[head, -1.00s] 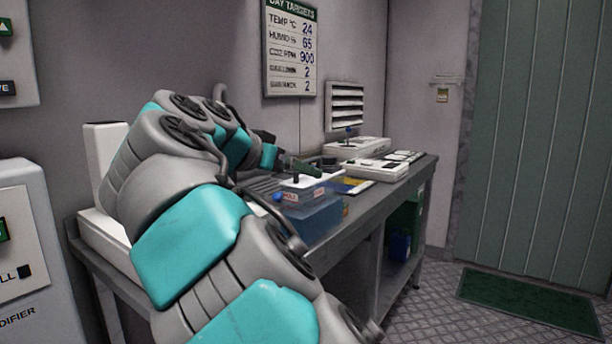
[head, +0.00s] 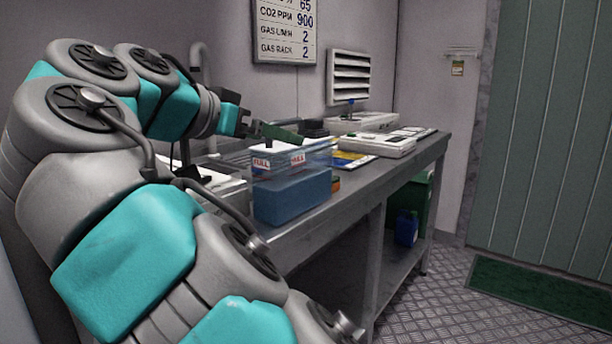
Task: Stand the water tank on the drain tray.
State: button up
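The water tank (head: 291,196) is a clear box with blue water in its lower part and FULL labels near its top. It looks upright at the bench's front edge; I cannot tell whether it rests there or hangs just above. My gripper (head: 278,134) is over the tank's top, with a dark green piece at its end. Its fingers are too small and hidden to show whether they grip the tank. I cannot make out the drain tray for sure; my arm hides much of the bench's left part.
The grey bench (head: 352,196) runs back to the right. A white device (head: 376,146) and flat items stand farther along it. A blue container (head: 406,228) is on the lower shelf. A curved grey pipe (head: 201,75) rises behind my arm. The floor at right is clear up to the green mat (head: 540,291).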

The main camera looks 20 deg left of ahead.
jog(key=shift+b+x, duration=0.5)
jog(key=shift+x, duration=3)
jog(key=shift+d+r, duration=0.15)
grip_shut()
